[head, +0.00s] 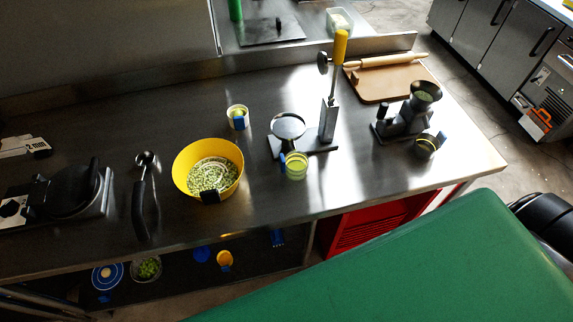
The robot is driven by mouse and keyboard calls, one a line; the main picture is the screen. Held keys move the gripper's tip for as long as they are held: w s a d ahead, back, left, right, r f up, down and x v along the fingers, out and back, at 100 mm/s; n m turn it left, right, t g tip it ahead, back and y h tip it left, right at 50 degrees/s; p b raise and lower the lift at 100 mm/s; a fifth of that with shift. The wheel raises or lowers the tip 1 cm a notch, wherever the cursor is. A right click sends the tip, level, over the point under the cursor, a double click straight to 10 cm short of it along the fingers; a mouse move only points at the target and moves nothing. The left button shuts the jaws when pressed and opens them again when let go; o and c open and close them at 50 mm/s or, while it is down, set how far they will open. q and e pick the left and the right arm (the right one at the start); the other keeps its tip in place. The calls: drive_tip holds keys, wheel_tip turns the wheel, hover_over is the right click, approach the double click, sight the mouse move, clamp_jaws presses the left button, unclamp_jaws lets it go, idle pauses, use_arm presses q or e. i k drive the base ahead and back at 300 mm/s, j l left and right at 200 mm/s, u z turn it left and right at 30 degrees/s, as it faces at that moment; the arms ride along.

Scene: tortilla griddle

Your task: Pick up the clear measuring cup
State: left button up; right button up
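A small see-through cup (295,166) with a yellow-green tint and a blue part on its left side stands upright near the front edge of the steel counter (340,190). It looks like the clear measuring cup. It is just in front of the tortilla press (288,127). A similar small cup (237,113) with a blue part stands farther back, behind the yellow bowl. A darker cup (427,147) with a blue part is at the right. Neither of my grippers shows in the head view.
A yellow bowl (182,178) holds pale green pieces. A black-handled utensil (141,205) and a dark griddle or press (75,190) are left. A dark grinder-like device (405,118), a brown board (385,88) and a rolling pin (390,61) are right. The counter's front right is clear.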

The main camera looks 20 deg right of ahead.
sight(295, 165)
drive_tip(key=l+u, duration=0.15)
drive_tip(key=l, duration=0.45)
drive_tip(key=k+l+u, duration=0.15)
drive_tip(key=l, duration=0.4)
drive_tip(key=l+u, duration=0.2)
drive_tip(key=l, duration=0.4)
drive_tip(key=k, duration=0.1)
